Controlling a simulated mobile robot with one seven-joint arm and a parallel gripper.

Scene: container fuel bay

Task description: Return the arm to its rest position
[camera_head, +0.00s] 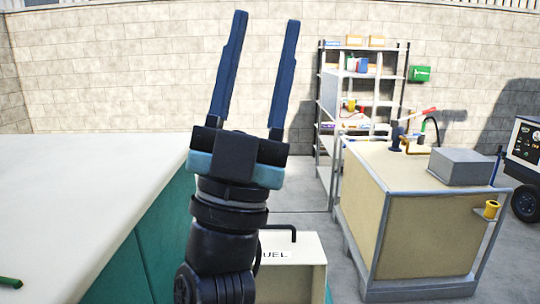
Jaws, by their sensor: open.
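My gripper (268,72) is in the middle of the head view, raised with its two long dark blue fingers pointing up. The fingers stand wide apart with nothing between them, and only the block wall shows behind. My black arm rises from the bottom edge and hides part of a cream box marked "UEL" (305,262). The gripper is apart from every surface, above the gap between the teal counter and the tan cabinet.
A teal counter with a pale top (75,185) fills the left. A tan cabinet (425,235) with a grey box (462,166) and hoses stands right. Shelves (333,105) stand by the wall (120,70). A wheeled machine (525,150) is at the right edge. Open floor (300,190) lies between.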

